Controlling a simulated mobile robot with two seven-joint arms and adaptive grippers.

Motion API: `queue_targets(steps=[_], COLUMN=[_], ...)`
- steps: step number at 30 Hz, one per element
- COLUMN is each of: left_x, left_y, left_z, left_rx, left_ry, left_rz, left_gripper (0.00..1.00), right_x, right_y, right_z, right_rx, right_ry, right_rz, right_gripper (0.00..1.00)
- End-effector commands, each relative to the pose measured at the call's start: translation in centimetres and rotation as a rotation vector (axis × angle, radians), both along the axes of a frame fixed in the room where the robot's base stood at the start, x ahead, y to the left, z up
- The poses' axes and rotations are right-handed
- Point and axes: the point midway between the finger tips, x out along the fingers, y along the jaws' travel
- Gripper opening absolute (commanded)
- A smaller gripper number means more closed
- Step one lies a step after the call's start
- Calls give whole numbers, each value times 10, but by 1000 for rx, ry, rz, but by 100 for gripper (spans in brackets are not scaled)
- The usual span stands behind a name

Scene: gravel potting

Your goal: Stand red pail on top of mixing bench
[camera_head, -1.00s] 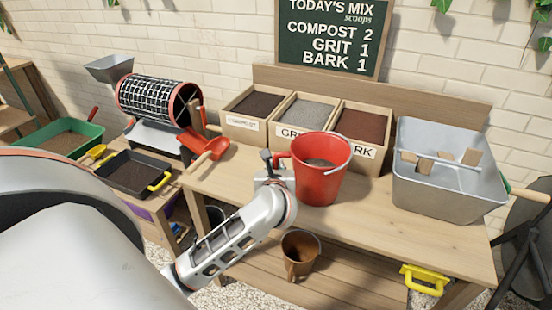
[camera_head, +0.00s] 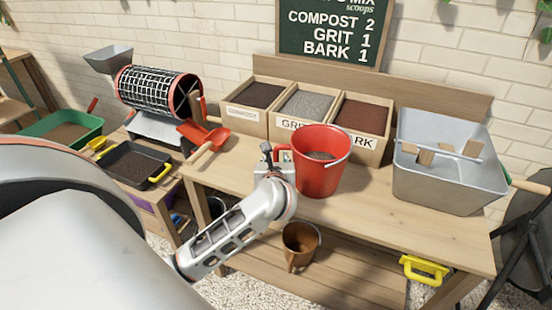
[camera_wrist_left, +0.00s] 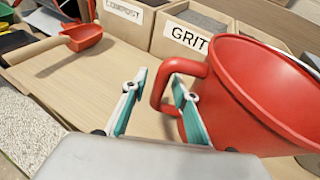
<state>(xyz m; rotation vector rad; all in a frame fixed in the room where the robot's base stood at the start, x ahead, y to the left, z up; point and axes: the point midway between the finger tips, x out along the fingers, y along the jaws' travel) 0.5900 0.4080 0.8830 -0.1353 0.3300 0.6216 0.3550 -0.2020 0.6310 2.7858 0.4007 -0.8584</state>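The red pail (camera_head: 316,172) stands upright on the top of the wooden mixing bench (camera_head: 420,229), in front of the grit and bark bins, with grey material inside. In the left wrist view the pail (camera_wrist_left: 255,95) fills the right side, its loop handle (camera_wrist_left: 158,92) facing my gripper. My left gripper (camera_head: 277,158) is at the pail's left side. In the wrist view its fingers (camera_wrist_left: 158,84) are apart, one left of the handle and one between handle and pail wall. A gap shows between the left finger and the handle. My right gripper is not in view.
Bins of compost (camera_head: 246,119), grit (camera_head: 290,129) and bark (camera_head: 350,150) line the bench's back. A grey metal tub (camera_head: 445,187) stands at right, a red scoop (camera_head: 207,141) at left. A brown pot (camera_head: 300,246) is below. Bench top between pail and tub is clear.

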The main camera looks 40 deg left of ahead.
Motion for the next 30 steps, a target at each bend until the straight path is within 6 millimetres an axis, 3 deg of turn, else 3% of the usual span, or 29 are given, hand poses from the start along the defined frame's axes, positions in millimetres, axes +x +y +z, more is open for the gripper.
queue_targets(steps=[5,15,21,26,30], left_x=[-14,-66,-86,-92,-96], left_y=[-11,-49,-62,-61,-41], left_z=[8,31,40,47,72], left_rx=[-2,-3,-3,54,344], left_ry=[0,0,-1,-5,-21], left_rz=[-3,-2,-1,2,6], left_gripper=[29,29,29,29,29], right_x=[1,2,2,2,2], right_y=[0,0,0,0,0], right_z=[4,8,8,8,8], right_rx=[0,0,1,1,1], right_ry=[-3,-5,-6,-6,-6], right_rz=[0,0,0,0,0], right_gripper=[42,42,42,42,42])
